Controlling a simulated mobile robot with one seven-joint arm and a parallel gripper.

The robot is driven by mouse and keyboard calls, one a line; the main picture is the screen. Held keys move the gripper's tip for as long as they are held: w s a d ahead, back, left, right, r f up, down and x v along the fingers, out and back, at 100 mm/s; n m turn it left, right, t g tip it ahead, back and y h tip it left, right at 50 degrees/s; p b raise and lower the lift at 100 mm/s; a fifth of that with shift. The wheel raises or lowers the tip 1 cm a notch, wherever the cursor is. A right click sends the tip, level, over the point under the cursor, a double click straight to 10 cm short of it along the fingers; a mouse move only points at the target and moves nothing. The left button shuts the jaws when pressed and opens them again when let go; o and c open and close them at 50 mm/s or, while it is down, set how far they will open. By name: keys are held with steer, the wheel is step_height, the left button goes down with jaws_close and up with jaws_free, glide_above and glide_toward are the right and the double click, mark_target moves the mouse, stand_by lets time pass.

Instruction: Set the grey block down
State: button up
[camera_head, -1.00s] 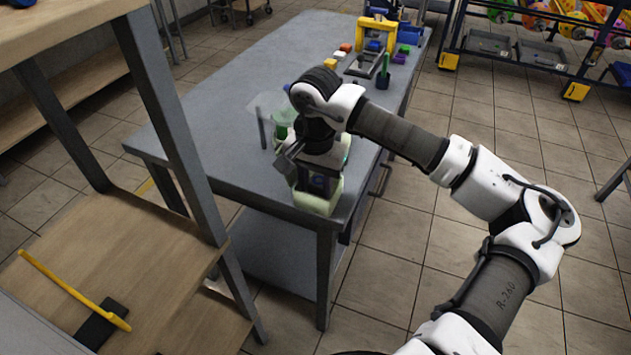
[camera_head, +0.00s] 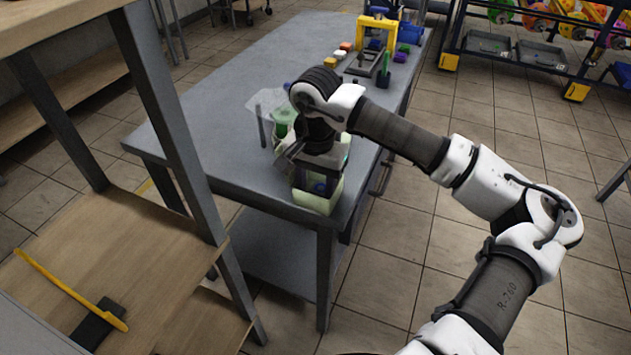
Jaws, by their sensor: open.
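My gripper (camera_head: 317,183) points down at the near end of the grey table (camera_head: 225,135), over and partly inside a pale box (camera_head: 318,203). Its jaws are open, and dark and bluish parts show between them. I cannot pick out the grey block for sure. The gripper and the box wall may hide it.
A green item (camera_head: 283,122) and a clear sheet stand just behind the gripper. A wooden shelf (camera_head: 150,255) with a yellow-handled tool (camera_head: 72,288) stands left. Mid-table is clear.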

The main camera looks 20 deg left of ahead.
mark_target(315, 193)
steer(key=shift+r+p, duration=0.55)
steer(key=shift+r, duration=0.35)
step_height(315, 193, up, 11)
steer(key=b, duration=0.2)
steer(key=shift+r, duration=0.15)
steer(key=shift+s, duration=0.1)
